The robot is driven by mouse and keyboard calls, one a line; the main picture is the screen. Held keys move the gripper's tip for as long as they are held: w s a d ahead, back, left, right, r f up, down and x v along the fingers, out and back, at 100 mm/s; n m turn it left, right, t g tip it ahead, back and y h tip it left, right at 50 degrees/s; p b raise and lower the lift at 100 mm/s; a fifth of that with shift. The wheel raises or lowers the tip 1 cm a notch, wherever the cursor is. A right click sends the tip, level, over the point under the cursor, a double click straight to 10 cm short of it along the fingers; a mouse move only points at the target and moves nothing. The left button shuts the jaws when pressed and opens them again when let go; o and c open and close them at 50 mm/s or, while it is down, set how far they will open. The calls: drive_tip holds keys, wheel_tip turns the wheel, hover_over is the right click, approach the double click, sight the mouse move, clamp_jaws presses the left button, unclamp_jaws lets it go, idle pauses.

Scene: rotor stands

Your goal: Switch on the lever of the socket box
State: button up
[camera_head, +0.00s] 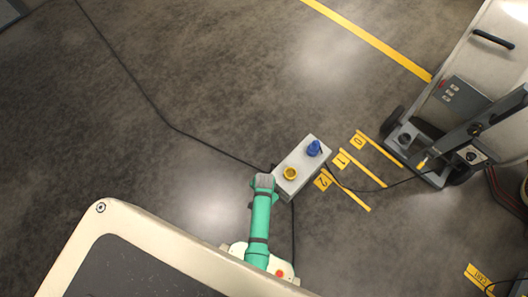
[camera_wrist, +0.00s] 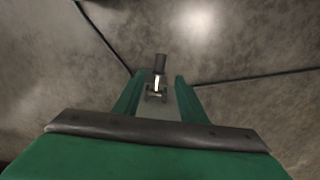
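The socket box (camera_head: 311,146) is a pale grey block on the floor, with a blue plug (camera_head: 314,148) and a yellow socket (camera_head: 290,174) on top. My green arm reaches its near left end in the head view, where the arm's end hides the lever and my fingertips. In the wrist view my gripper (camera_wrist: 157,86) has its two green fingers apart. A dark lever-like handle (camera_wrist: 160,63) with a bright part below it shows between and just beyond the fingertips. A pale grey surface lies between the fingers. I cannot tell whether the fingers touch the handle.
Black cables (camera_head: 172,126) run over the floor to the box; one goes right to a grey wheeled stand (camera_head: 435,165). Yellow floor strips with number labels (camera_head: 341,159) lie right of the box. The floor to the upper left is open.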

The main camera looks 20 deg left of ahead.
wheel_tip(320, 180, down, 10)
drive_tip(key=shift+f, duration=0.1)
idle(0.4)
clamp_jaws()
